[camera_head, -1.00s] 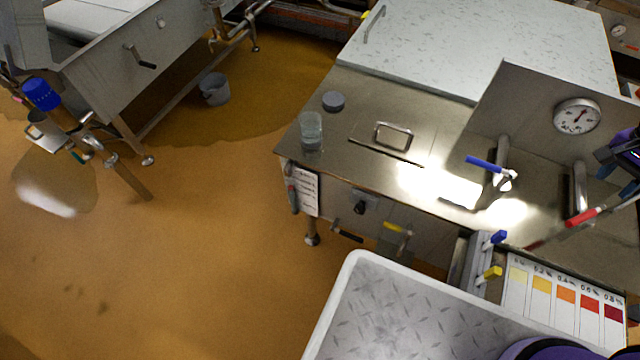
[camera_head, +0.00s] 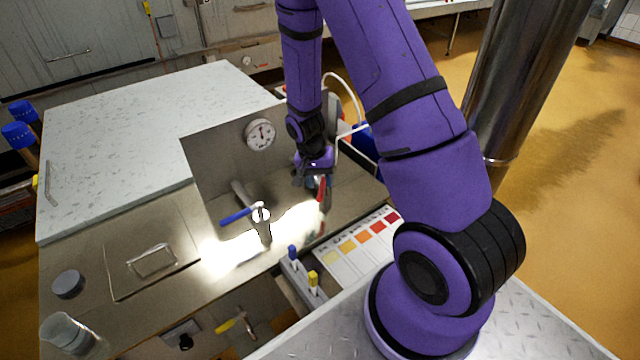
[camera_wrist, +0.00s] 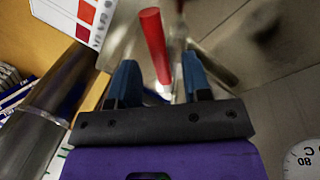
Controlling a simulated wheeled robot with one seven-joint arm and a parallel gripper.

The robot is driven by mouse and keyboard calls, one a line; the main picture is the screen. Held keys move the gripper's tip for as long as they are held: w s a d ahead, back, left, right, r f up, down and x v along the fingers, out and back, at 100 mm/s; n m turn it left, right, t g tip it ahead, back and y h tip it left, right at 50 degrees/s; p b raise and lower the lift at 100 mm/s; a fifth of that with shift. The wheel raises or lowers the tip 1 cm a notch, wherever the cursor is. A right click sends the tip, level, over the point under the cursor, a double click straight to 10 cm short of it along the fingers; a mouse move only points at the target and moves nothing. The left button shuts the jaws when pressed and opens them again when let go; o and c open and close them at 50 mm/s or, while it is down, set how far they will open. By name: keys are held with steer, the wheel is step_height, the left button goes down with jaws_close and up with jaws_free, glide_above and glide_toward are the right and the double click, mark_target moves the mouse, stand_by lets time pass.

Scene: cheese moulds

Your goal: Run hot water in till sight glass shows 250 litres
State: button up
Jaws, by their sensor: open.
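The red tap lever (camera_head: 321,190) stands at the back plate of the steel counter, right of the blue-levered tap (camera_head: 238,216). In the wrist view the red lever (camera_wrist: 155,45) appears between the two blue fingers of my open gripper (camera_wrist: 160,70), with a gap on both sides. I cannot tell whether the fingers reach around it or stop short. No sight glass or litre scale can be made out.
A dial thermometer (camera_head: 260,135) is on the back plate and partly in the wrist view (camera_wrist: 303,162). A colour chart (camera_head: 350,250) and a rack with blue and yellow handles (camera_head: 300,280) lie in front. A glass beaker (camera_head: 70,335) and grey puck (camera_head: 68,284) stand left.

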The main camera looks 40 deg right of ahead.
steer(key=shift+s+d+f, duration=0.1)
steer(key=shift+f, duration=0.65)
jaws_close()
steer(key=shift+w+a+m+g+y, duration=0.1)
steer(key=shift+w+a+m+y, duration=0.15)
steer(key=shift+w+m, duration=0.9)
steer(key=shift+w+a+m+g+y, duration=0.1)
steer(key=shift+w+a+m+y, duration=0.3)
steer(key=shift+m, duration=1.45)
steer(key=shift+w+a+m+g+y, duration=0.15)
steer(key=shift+w+m, duration=0.7)
steer(key=shift+m, duration=0.65)
